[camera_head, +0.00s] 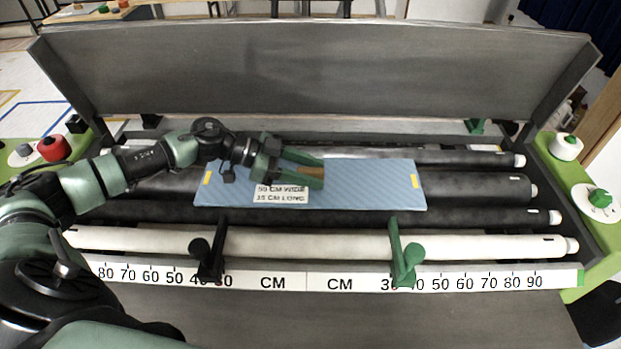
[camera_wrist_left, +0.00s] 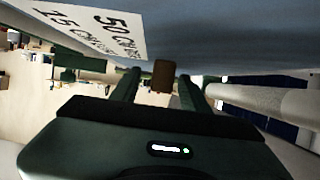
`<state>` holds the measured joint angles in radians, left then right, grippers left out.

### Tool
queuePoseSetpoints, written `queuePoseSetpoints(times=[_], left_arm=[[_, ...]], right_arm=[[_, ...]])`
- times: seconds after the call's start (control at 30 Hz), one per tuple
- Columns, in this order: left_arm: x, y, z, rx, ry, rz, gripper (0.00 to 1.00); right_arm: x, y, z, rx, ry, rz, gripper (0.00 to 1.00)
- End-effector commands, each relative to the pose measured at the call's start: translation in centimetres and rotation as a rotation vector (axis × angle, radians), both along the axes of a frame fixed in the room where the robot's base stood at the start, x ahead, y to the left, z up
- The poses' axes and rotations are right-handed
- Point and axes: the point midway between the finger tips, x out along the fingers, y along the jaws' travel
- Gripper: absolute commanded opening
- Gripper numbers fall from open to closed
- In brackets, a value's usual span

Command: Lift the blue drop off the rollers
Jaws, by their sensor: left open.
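The blue drop (camera_head: 375,185) is a light blue striped sheet lying across the dark rollers (camera_head: 480,187), with a white label (camera_head: 282,194) on its front edge. A yellow mark shows at each end. A small brown tab (camera_head: 311,172) is at its middle. My left gripper (camera_head: 322,173) is over the sheet, its open fingers on either side of the tab. In the left wrist view the tab (camera_wrist_left: 163,76) shows between the two fingertips (camera_wrist_left: 159,80), with space beside it. Whether the fingers touch the sheet cannot be told. My right gripper is not in view.
A white roller (camera_head: 320,243) runs in front, with a black guide (camera_head: 210,256) and a green guide (camera_head: 405,256) standing at it. A numbered scale (camera_head: 330,281) lies before them. A tall grey panel (camera_head: 310,75) stands behind. A red knob (camera_head: 53,148) is at left.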

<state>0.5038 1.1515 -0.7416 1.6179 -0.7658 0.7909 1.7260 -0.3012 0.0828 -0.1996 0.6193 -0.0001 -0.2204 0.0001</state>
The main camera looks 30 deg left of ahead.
Motion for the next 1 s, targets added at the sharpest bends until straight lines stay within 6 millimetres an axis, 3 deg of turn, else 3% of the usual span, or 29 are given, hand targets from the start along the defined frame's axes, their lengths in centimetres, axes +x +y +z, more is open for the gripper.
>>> queuePoseSetpoints(times=[0.17,0.33,0.77,1.0], left_arm=[[0.0,0.0,0.0,0.001,0.000,0.001,0.45],[0.0,0.0,0.0,0.001,0.000,0.001,0.01],[0.0,0.1,0.4,0.001,-0.001,0.001,0.00],[0.0,0.1,3.3,0.003,-0.006,0.000,0.00]], right_arm=[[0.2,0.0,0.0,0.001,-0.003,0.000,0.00],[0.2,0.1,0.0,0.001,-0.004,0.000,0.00],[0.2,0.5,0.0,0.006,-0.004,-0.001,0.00],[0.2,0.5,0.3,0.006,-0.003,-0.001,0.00]])
